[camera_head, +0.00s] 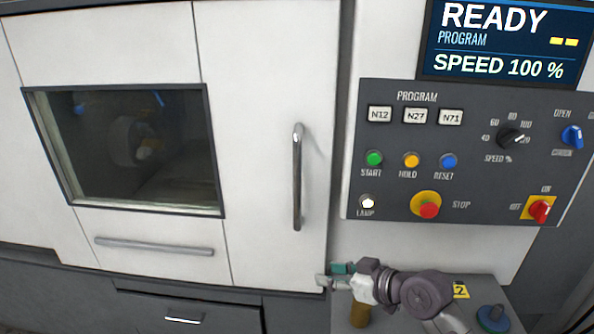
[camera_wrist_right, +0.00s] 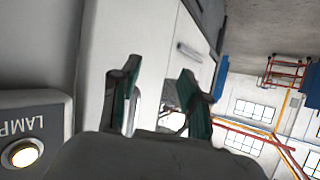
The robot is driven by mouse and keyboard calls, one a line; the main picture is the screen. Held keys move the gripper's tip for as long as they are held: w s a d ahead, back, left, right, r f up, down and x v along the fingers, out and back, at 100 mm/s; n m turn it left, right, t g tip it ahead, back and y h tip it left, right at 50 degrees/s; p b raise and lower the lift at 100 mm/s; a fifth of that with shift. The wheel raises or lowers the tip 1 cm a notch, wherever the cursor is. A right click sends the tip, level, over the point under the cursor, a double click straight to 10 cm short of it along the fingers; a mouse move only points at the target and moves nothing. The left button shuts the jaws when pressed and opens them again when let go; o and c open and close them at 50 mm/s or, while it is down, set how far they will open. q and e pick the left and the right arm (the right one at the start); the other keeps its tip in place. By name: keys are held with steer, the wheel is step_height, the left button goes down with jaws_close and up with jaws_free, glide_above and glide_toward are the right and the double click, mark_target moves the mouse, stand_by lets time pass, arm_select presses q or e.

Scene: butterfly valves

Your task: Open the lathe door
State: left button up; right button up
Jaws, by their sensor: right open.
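The white lathe door (camera_head: 265,130) stands at the left and centre of the head view, with a dark window (camera_head: 140,150). It looks closed against the panel to its right. A vertical silver bar handle (camera_head: 297,178) is fixed near its right edge. My right gripper (camera_head: 331,274) is below and slightly right of the handle's lower end, apart from it. Its green-lined fingers are spread in the right wrist view (camera_wrist_right: 160,103), with nothing held between them. White panelling shows behind them. My left gripper is out of view.
The control panel (camera_head: 470,178) with buttons, knobs and a red stop button (camera_head: 429,210) is close above my right arm. A screen (camera_head: 505,40) reads READY. A horizontal bar (camera_head: 155,246) crosses below the window. A surface at lower right holds a blue-based item (camera_head: 492,317).

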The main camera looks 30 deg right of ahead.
steer(key=d+r+n+t+y, duration=0.1)
steer(key=d+r+t, duration=0.1)
steer(key=r, duration=0.7)
steer(key=d+r+n+t+y, duration=0.1)
steer(key=d+r+t, duration=0.15)
steer(key=r, duration=0.65)
steer(key=p+x, duration=0.6)
steer(key=x, duration=0.8)
steer(key=shift+a+r, duration=0.2)
steer(key=shift+a, duration=0.25)
steer(key=shift+w, duration=0.1)
jaws_close()
